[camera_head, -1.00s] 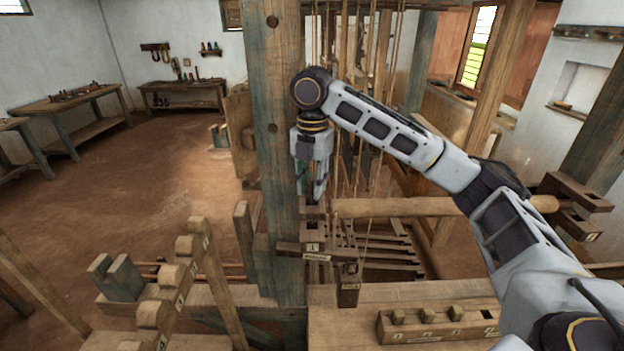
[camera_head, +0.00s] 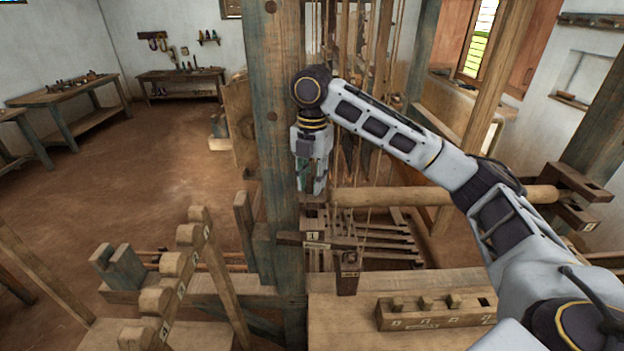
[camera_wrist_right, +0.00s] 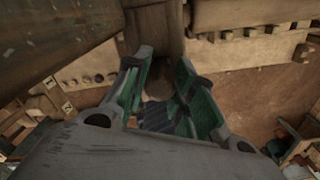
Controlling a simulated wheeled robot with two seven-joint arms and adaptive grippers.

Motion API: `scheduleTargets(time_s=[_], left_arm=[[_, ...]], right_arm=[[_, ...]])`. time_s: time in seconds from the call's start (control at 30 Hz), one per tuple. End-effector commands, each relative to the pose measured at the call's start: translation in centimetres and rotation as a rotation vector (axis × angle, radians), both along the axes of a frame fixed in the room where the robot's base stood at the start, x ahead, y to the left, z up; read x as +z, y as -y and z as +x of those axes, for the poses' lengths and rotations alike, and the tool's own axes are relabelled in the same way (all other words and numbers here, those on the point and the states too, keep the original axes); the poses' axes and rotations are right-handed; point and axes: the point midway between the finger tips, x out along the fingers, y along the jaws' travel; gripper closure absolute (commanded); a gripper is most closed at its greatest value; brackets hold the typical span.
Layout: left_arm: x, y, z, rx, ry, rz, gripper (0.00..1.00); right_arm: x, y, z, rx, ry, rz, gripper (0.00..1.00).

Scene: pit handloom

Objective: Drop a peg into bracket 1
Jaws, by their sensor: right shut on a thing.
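Bracket 1 (camera_head: 313,237) is a dark wooden piece with a white "1" label, beside the tall weathered post. My right gripper (camera_head: 313,188) is just above it, pointing down, with its green-padded fingers close together. In the right wrist view the fingers (camera_wrist_right: 165,65) stand around a brown wooden piece (camera_wrist_right: 158,88), which I take to be the peg; its lower end is hard to make out. The gap between gripper and bracket is hard to judge. My left gripper is not in view.
A wooden peg rack (camera_head: 436,312) with several pegs and an empty hole lies on the front bench (camera_head: 390,345). The tall post (camera_head: 276,120) stands close left of my gripper. A horizontal roller (camera_head: 440,201) and hanging cords (camera_head: 375,150) are close right and behind.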

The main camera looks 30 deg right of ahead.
Motion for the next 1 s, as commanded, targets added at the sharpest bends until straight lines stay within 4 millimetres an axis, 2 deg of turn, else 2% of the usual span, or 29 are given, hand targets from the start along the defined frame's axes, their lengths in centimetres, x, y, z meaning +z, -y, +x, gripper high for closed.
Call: scheduleTargets(time_s=[0.13,0.17,0.33,0.73,1.0], left_arm=[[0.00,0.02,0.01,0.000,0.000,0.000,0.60],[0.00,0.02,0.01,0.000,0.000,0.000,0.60],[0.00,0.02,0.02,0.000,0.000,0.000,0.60],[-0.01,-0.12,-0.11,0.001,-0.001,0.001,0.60],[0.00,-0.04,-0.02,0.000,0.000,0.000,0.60]], right_arm=[[0.02,-0.01,0.00,0.000,0.000,0.000,0.98],[0.02,-0.01,0.01,0.000,0.000,0.000,0.72],[0.03,-0.01,0.01,0.000,0.000,0.000,0.50],[0.07,-0.01,0.01,0.000,0.000,0.000,0.50],[0.82,0.01,0.05,0.000,0.003,0.000,0.50]])
